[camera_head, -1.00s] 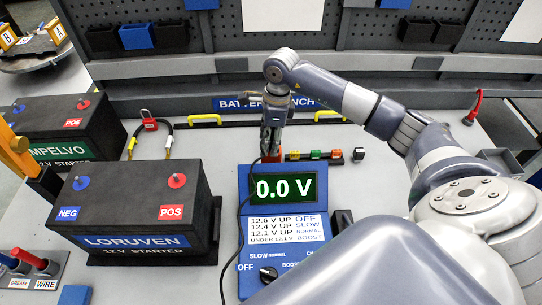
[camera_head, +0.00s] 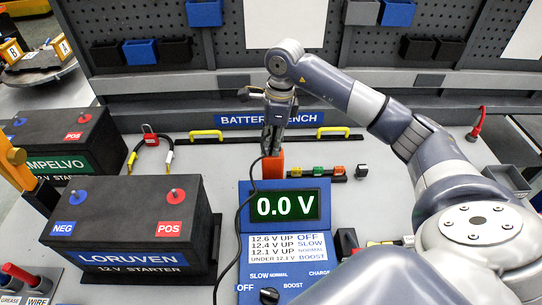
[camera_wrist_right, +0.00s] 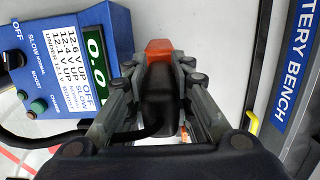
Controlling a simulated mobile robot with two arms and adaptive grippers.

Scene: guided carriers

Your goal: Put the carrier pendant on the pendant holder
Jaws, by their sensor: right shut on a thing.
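My right gripper (camera_head: 272,148) points down over the bench behind the blue charger. It is shut on a black-and-orange handheld piece with a black cable, which looks like the carrier pendant (camera_head: 272,166). In the right wrist view the pendant (camera_wrist_right: 159,98) has its black body between the two fingers, and its orange end shows beyond them. The cable leaves it toward the left in that view. In the head view the cable runs down the charger's left side. I cannot make out the pendant holder for certain. My left gripper is not in view.
The blue charger (camera_head: 254,222) reading 0.0 V stands close in front of the pendant. The Loruven battery (camera_head: 130,225) is to the left, with the Ampelvo battery (camera_head: 85,135) behind it. A black rail of coloured blocks (camera_head: 318,171) lies right of the pendant. Yellow handles (camera_head: 206,134) are behind.

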